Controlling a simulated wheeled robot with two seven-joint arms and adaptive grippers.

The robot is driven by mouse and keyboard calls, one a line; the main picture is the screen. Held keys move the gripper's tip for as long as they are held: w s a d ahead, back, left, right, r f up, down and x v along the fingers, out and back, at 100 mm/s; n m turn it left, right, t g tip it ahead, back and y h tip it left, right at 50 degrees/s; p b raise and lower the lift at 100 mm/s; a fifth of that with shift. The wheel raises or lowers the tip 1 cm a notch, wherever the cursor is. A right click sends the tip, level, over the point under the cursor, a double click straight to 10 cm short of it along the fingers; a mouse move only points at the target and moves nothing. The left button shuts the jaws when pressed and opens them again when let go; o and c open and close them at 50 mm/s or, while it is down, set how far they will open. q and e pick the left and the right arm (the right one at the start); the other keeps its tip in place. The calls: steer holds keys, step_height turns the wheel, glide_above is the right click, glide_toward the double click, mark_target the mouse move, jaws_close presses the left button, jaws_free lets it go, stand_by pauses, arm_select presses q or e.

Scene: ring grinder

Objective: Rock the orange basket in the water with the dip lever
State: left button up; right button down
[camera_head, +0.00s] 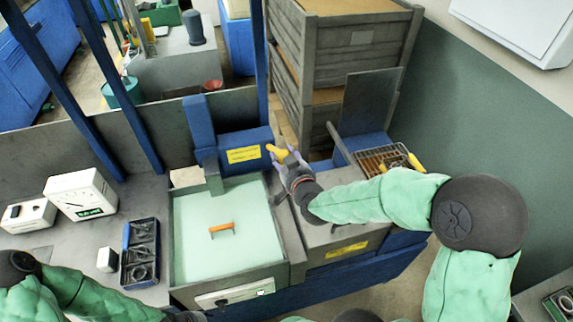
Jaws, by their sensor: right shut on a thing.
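The water tank (183,248) stands in the middle of the bench, filled with pale green water. An orange handle (221,228), the visible part of the basket, shows in the water near the tank's middle; the rest of the basket is hidden under the surface. My right gripper (287,158) is at the tank's back right corner, shut on the yellow grip of the dip lever (276,152). The fingers partly cover the lever.
A blue tray of rings (140,253), a small white box (107,260) and a white gauge with a dial (82,194) stand left of the tank. A wire basket (380,160) with yellow handles is at the right. Stacked wooden crates (340,50) rise behind.

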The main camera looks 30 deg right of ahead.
steer(key=shift+w+d+r, duration=0.2)
steer(key=shift+w+r, duration=0.05)
steer(key=shift+r, duration=0.45)
steer(key=c, duration=0.6)
jaws_free()
steer(key=shift+c, duration=0.2)
steer(key=shift+w+a+f, duration=0.1)
steer(key=shift+f, duration=0.1)
steer(key=shift+f, duration=0.15)
steer(key=v, duration=1.2)
